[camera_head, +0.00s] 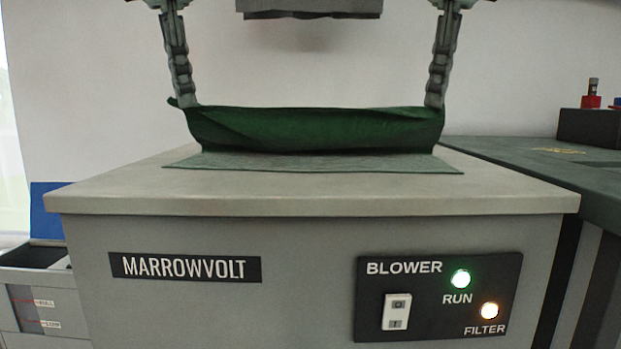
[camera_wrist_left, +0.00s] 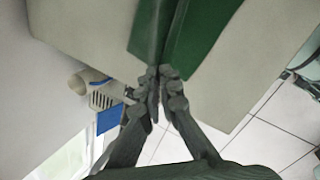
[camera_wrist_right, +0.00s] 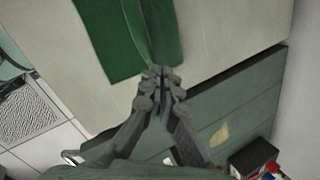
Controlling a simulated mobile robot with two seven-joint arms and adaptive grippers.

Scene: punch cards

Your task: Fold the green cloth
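The green cloth (camera_head: 315,130) is on the light grey top of the cabinet. Its near part (camera_head: 315,162) lies flat, and its far part is lifted and sags between my two grippers. My left gripper (camera_head: 187,104) is shut on the cloth's upper left corner, with a small bit of cloth poking out beside it. My right gripper (camera_head: 434,104) is shut on the upper right corner. In the left wrist view the fingertips (camera_wrist_left: 158,72) pinch the cloth's edge (camera_wrist_left: 185,35). The right wrist view shows the same for the right fingertips (camera_wrist_right: 157,72).
The cabinet top (camera_head: 315,200) is clear around the cloth. A dark green bench (camera_head: 560,165) adjoins on the right, with a dark box (camera_head: 588,128) bearing red and blue parts. A blue panel (camera_head: 48,212) stands at left. A blower panel (camera_head: 438,295) is on the cabinet's front.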

